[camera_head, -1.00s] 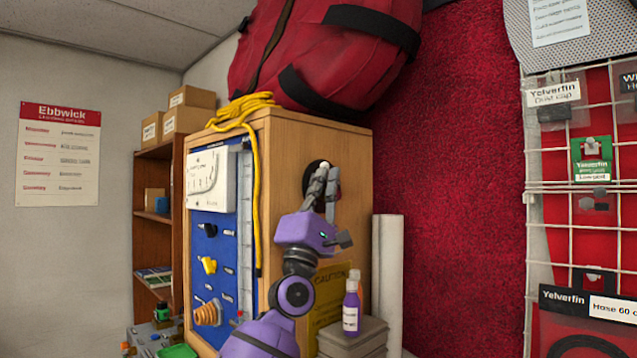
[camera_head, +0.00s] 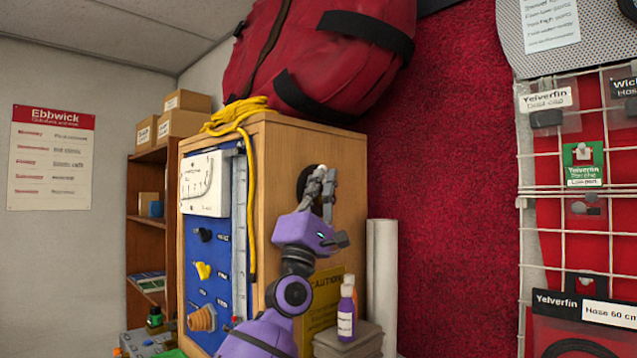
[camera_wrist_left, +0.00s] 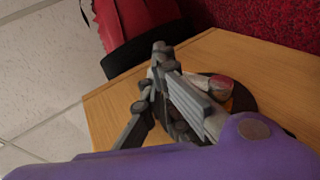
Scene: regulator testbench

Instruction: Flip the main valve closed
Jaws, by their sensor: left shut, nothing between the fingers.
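A round black mount (camera_head: 304,181) sits on the wooden side of the cabinet, with my left gripper (camera_head: 325,176) in front of it, hiding much of it. In the left wrist view, a pale and red part (camera_wrist_left: 217,86) stands on the dark round plate (camera_wrist_left: 243,97), partly behind the gripper fingers; I take this to be the main valve. My left gripper (camera_wrist_left: 157,60) is shut and empty, close beside this part. I cannot tell whether they touch. The handle's full position is hidden. My right gripper is not in view.
A yellow cable (camera_head: 250,190) hangs at the corner.

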